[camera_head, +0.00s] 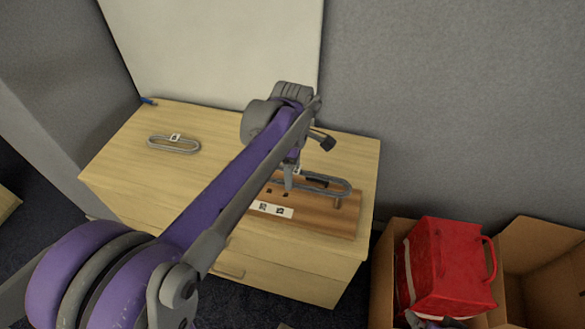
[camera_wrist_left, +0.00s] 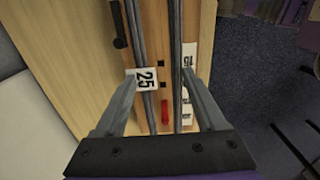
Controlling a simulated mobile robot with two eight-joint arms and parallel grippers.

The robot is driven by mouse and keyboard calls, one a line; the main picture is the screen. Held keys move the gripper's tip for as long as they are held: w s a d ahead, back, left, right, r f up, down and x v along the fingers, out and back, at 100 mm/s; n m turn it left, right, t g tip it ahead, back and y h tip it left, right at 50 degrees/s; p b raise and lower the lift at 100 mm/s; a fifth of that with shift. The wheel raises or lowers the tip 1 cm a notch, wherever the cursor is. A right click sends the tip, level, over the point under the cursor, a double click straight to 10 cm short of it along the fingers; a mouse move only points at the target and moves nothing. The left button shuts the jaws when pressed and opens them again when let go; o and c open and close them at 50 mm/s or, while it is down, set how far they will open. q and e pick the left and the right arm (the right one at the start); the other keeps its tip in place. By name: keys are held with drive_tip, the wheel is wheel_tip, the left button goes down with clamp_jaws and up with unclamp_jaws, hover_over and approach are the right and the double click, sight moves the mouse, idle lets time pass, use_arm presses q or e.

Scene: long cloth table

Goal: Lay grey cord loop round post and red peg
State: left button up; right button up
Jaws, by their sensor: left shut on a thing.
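My left gripper (camera_head: 289,186) is over the wooden board (camera_head: 335,221), shut on a grey cord loop (camera_head: 347,186). In the left wrist view the gripper (camera_wrist_left: 160,78) has the loop's two long strands (camera_wrist_left: 177,40) running between its fingers. A white tag marked 25 (camera_wrist_left: 143,79) is on the loop by the left finger. The red peg (camera_wrist_left: 165,112) stands on the board between the strands; it is hidden in the head view. A short brown post (camera_head: 337,203) stands near the board's right end, close under the loop. Whether the loop rests on the board is unclear.
A second grey loop with a tag (camera_head: 174,146) lies on the table (camera_head: 130,160) at left. A black part (camera_wrist_left: 119,28) is on the board's far side. A blue item (camera_head: 148,101) lies at the back corner. A red bag (camera_head: 447,268) sits in a cardboard box at right.

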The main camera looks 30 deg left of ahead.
sight(293, 196)
use_arm(q)
drive_tip(key=shift+f+b, duration=0.3)
drive_tip(key=shift+f, duration=0.4)
idle(0.6)
drive_tip(key=shift+f+b, duration=0.75)
drive_tip(key=shift+f, duration=0.35)
drive_tip(key=shift+f, duration=0.2)
drive_tip(key=shift+f+b, duration=0.85)
drive_tip(key=shift+f, duration=0.45)
drive_tip(key=shift+f, duration=0.2)
drive_tip(key=shift+f+b, duration=0.45)
drive_tip(key=shift+f, duration=0.1)
idle(0.3)
drive_tip(key=o, duration=1.3)
